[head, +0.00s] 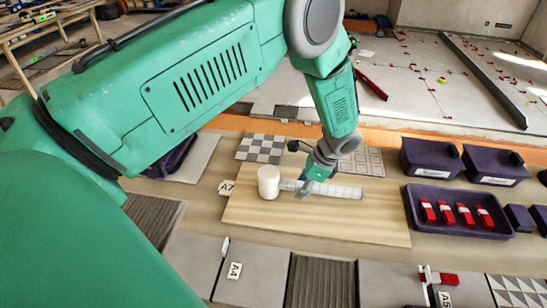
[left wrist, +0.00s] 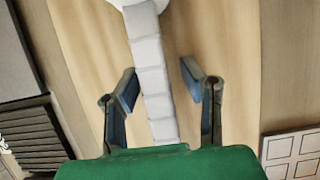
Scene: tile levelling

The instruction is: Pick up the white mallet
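The white mallet (head: 268,182) lies on a light wooden board (head: 245,215). Its round head is at the left and its pale segmented handle (head: 345,192) runs to the right. My left gripper (head: 304,187) is over the handle, just right of the head. In the left wrist view, my left gripper (left wrist: 162,82) is open, with the pale handle (left wrist: 154,80) running between its two blue-padded fingers. The handle sits nearer the left finger, and no firm grip shows. Only the edge of the mallet head (left wrist: 135,2) shows at the top. My right gripper is not in view.
A dark tray (head: 421,209) with several red-and-white pieces stands right of the board. Dark boxes (head: 431,158) are behind it. A checkered tile (head: 261,148) and a white grid tile (head: 362,161) lie behind the board. Grey tiles (head: 252,273) line the front.

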